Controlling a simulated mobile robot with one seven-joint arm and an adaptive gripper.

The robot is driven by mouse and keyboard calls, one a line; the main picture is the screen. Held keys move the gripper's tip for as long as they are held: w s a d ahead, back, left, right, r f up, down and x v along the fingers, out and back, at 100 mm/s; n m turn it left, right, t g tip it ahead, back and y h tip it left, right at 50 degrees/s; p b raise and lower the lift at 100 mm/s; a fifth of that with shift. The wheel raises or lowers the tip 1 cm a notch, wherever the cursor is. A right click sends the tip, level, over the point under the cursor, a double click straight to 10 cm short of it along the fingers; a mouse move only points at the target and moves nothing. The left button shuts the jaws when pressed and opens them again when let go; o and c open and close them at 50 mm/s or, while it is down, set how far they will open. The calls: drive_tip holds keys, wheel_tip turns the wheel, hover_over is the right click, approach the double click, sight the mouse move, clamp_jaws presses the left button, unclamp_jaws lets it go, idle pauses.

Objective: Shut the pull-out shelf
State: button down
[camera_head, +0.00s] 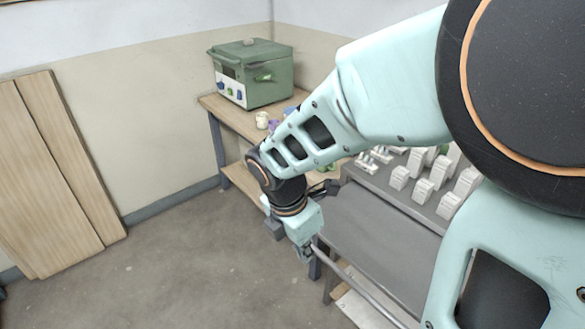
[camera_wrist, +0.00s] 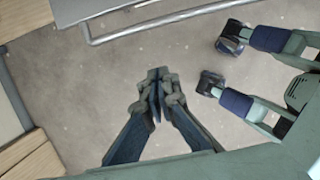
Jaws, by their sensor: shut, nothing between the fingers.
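The pull-out shelf (camera_head: 380,235) is a flat grey panel, extended out from under the bench top in the head view. A metal bar handle (camera_head: 368,287) runs along its front edge. In the wrist view the shelf edge (camera_wrist: 82,9) and the bar handle (camera_wrist: 150,27) show at the top. My gripper (camera_head: 306,257) is near the left end of the handle in the head view; whether it touches is unclear there. In the wrist view my gripper (camera_wrist: 157,82) has its fingers together, empty, over the floor and apart from the bar. My arm hides part of the shelf.
White blocks (camera_head: 422,190) stand in rows on the bench top behind the shelf. A green kiln-like box (camera_head: 262,85) sits on a wooden table (camera_head: 235,122) at the back. Wooden boards (camera_head: 60,180) lean on the left wall. The floor (camera_head: 170,270) at left is clear.

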drive_tip(key=w+d+f+b, duration=0.1)
drive_tip(key=w+d+f, duration=0.2)
drive_tip(key=f, duration=0.5)
drive_tip(key=shift+w+d+f, duration=0.2)
drive_tip(key=shift+d, duration=0.65)
